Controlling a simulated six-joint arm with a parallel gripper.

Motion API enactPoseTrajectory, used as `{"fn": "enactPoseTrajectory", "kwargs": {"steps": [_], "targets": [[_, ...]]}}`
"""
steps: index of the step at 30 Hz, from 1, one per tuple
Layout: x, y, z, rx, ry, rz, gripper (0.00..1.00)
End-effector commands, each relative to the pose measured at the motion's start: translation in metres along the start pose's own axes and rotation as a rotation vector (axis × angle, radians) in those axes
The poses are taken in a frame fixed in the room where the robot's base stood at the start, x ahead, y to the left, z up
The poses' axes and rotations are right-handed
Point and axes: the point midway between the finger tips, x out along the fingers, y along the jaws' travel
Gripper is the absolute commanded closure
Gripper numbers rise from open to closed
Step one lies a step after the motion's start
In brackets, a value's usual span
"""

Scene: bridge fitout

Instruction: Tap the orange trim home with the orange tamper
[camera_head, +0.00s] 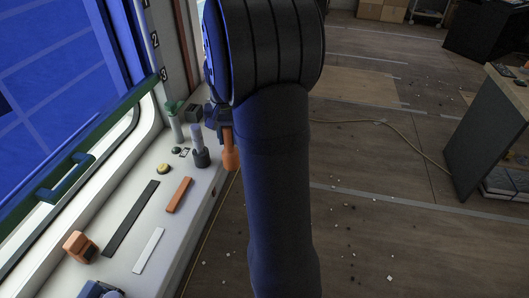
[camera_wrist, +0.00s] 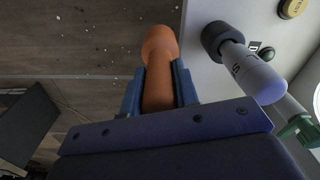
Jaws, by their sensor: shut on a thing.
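My gripper (camera_head: 218,117) is shut on the orange tamper (camera_head: 230,153), which hangs head down beside the right edge of the white sill. In the wrist view, the blue fingers of my gripper (camera_wrist: 158,82) clasp the tamper's handle (camera_wrist: 158,48), and its wider end points away from me over the floor. A flat orange strip (camera_head: 179,195), which looks like the orange trim, lies on the sill. It is apart from the tamper. Part of the gripper is hidden behind my arm in the head view.
The sill (camera_head: 190,222) also bears a long dark strip (camera_head: 130,218), a white strip (camera_head: 149,250), an orange block (camera_head: 80,246), a yellow button (camera_head: 163,168), a grey cylinder with a black end (camera_head: 200,146) and a green-topped post (camera_head: 174,118). Open floor lies right.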

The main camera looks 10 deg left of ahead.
Motion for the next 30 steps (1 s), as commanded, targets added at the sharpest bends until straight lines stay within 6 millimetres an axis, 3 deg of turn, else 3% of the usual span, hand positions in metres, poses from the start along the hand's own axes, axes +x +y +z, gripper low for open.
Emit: {"fn": "enactPoseTrajectory", "kwargs": {"steps": [1, 6, 15, 21, 30], "targets": [[-0.017, -0.019, 0.006, -0.023, 0.007, -0.002, 1.0], [-0.057, -0.067, 0.033, -0.073, 0.005, -0.002, 1.0], [-0.089, -0.13, 0.088, -0.194, 0.003, -0.002, 1.0], [-0.098, -0.148, 0.108, -0.237, 0.002, -0.001, 1.0], [-0.098, -0.15, 0.111, -0.243, 0.002, -0.001, 1.0]]}}
